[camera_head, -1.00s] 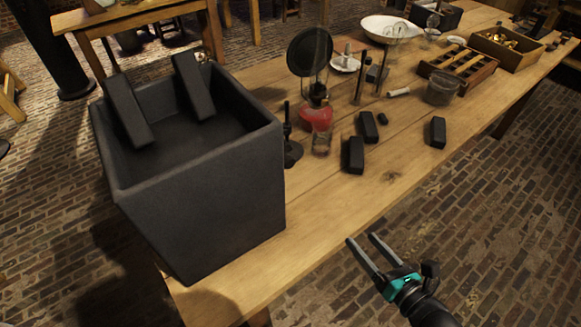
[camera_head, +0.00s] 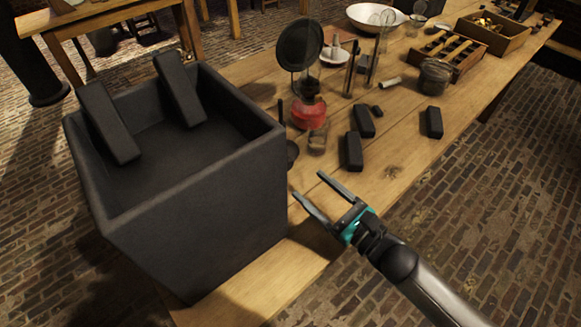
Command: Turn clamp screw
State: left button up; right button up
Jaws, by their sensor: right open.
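My right gripper (camera_head: 308,184) is open and empty, with its two grey fingers pointing up and left over the front of the wooden table. Its fingertips are close to the right side of the big dark box-shaped jar (camera_head: 215,225); whether they touch it I cannot tell. Two black blocks, a left one (camera_head: 108,122) and a right one (camera_head: 180,89), lean in the jar's open top. A small black stand (camera_head: 291,153) is partly hidden behind the jar's right edge. I cannot make out a clamp screw. My left gripper is out of view.
The wooden table (camera_head: 392,172) holds a red-based lamp (camera_head: 310,115), a dark round disc (camera_head: 299,45), several black blocks (camera_head: 354,151), a glass bowl (camera_head: 434,75) and a slotted wooden tray (camera_head: 478,62). The right front of the tabletop is fairly clear.

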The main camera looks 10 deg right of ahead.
jog(key=x, duration=0.7)
jog(key=shift+w+a+b, duration=0.25)
jog(key=shift+w+b, duration=0.05)
jog(key=shift+b, duration=0.1)
grip_shut()
